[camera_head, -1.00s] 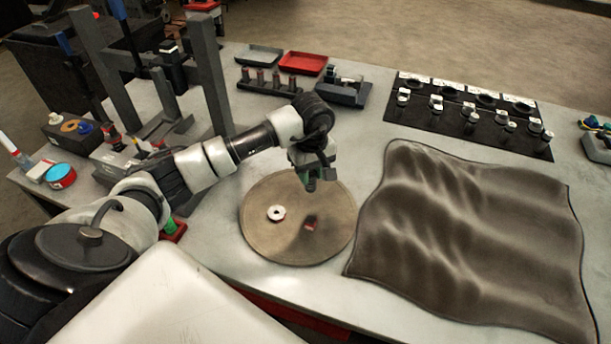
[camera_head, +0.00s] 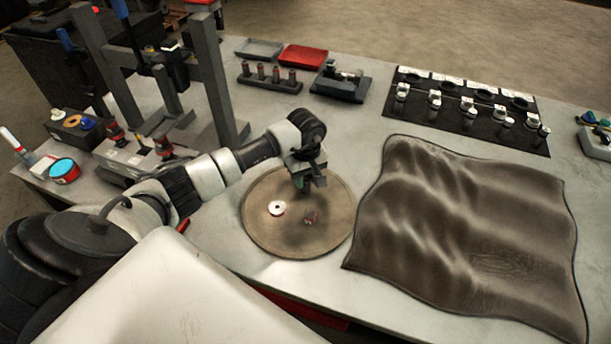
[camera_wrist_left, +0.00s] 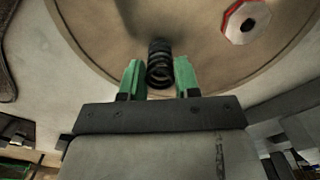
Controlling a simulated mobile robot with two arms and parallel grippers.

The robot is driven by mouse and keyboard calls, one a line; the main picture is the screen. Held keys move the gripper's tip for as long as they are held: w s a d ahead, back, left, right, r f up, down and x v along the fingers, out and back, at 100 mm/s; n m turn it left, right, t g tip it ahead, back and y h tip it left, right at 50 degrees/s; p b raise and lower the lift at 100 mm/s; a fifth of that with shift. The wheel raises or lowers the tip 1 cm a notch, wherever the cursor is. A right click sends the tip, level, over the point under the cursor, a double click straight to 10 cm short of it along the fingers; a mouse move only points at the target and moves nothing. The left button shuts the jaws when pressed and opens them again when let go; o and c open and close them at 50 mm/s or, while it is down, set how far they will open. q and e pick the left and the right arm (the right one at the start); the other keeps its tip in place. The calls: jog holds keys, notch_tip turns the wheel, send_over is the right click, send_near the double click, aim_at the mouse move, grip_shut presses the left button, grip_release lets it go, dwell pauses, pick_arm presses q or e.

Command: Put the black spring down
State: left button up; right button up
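The black spring (camera_wrist_left: 159,64) shows in the left wrist view between the two green fingers of my left gripper (camera_wrist_left: 158,78). The fingers lie close against its sides and appear shut on it. In the head view my left gripper (camera_head: 307,186) is over the round tan tray (camera_head: 262,238), and the spring cannot be made out clearly there. Whether the spring touches the tray is unclear. A white ring with red edges (camera_head: 277,208) lies on the tray, also seen in the left wrist view (camera_wrist_left: 247,20). My right gripper is not in view.
A small dark reddish item (camera_head: 311,218) shows on the tray below the gripper. A wrinkled dark mat (camera_head: 460,235) lies to the right. A press frame (camera_head: 215,85) stands at left. Red (camera_head: 303,56) and grey (camera_head: 259,48) trays sit behind, with a black parts mat (camera_head: 455,125) at back right.

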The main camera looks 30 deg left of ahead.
pick_arm(q)
jog(key=o, duration=0.4)
jog(key=shift+r+p, duration=0.25)
jog(key=shift+p, duration=0.05)
notch_tip(320, 180, up, 12)
jog(key=b, duration=0.4)
jog(key=shift+f, duration=0.1)
